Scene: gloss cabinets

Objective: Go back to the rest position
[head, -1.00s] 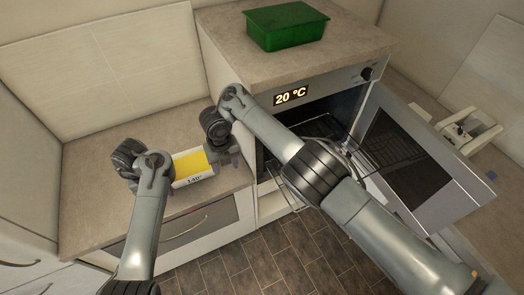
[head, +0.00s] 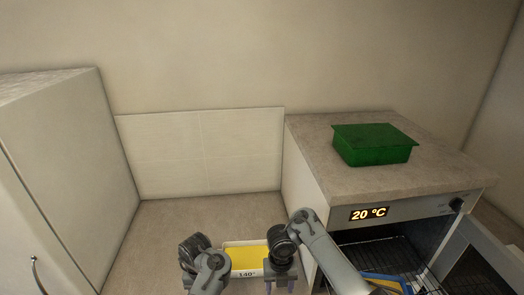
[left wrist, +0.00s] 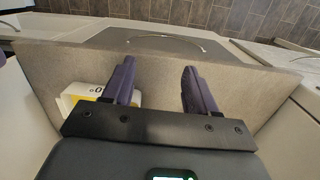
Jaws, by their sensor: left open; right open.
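My right gripper (head: 281,285) hangs fingers down over the counter in the head view, beside the right end of a white-framed yellow sign (head: 243,258) reading 140°. It is open, with nothing visible between its fingers. My left arm's wrist is at the left end of the sign; its fingers are not clear there. In the left wrist view my left gripper (left wrist: 158,78) is open, its two purple fingers apart with bare counter between them. The sign (left wrist: 75,97) lies beside the left finger in that view, partly hidden by it.
The oven (head: 410,212) at right shows 20 °C, and its door (head: 470,272) is open with a rack inside. A green box (head: 372,146) stands on top. A tall white cabinet (head: 70,170) bounds the left. A counter (head: 165,218) has clear room at the back.

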